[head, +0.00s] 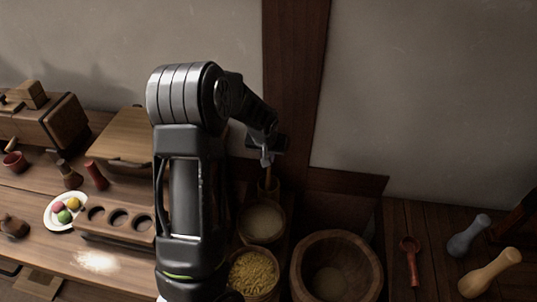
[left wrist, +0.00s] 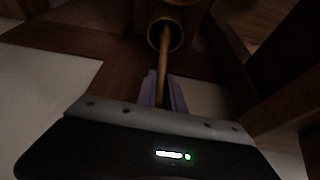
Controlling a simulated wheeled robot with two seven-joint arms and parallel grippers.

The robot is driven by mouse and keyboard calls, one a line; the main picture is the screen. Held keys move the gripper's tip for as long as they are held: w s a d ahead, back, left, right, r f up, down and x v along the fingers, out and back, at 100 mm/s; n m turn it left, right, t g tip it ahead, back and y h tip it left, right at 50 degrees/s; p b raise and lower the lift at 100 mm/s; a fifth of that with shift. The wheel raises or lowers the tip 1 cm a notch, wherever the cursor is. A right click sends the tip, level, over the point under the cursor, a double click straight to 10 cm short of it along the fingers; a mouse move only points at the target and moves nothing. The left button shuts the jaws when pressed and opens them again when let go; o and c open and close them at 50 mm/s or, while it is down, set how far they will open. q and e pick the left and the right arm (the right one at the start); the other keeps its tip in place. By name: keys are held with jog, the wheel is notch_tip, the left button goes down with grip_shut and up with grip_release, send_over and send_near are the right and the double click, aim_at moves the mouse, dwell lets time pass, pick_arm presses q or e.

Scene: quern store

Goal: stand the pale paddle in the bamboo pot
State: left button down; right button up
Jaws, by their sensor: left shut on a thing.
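My left gripper (head: 266,158) is beyond the wrist of my arm in the head view, just above the bamboo pot (head: 269,189). In the left wrist view the gripper's fingers (left wrist: 163,92) are shut on the pale paddle (left wrist: 162,68), a thin tan rod here. The paddle runs from the fingers to the round mouth of the bamboo pot (left wrist: 153,38), and its far end lies within the mouth's outline. How deep it reaches, and whether it touches the pot's floor, I cannot tell. My right gripper is not in view.
A bowl of pale meal (head: 262,222), a basket of yellow grain (head: 254,273) and a large wooden mortar (head: 310,258) stand near the pot. A red spoon (head: 411,262) and two pestles lie at right. A table (head: 30,205) with a sweets plate is at left.

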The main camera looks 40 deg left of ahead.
pick_arm(q)
jog(key=shift+f, duration=0.6)
jog(key=c, duration=1.4)
grip_release()
jog(key=shift+o, duration=0.2)
jog(key=v, duration=0.7)
jog(key=shift+s+r, duration=0.15)
jog(key=shift+r, duration=0.2)
jog(key=shift+d, duration=0.1)
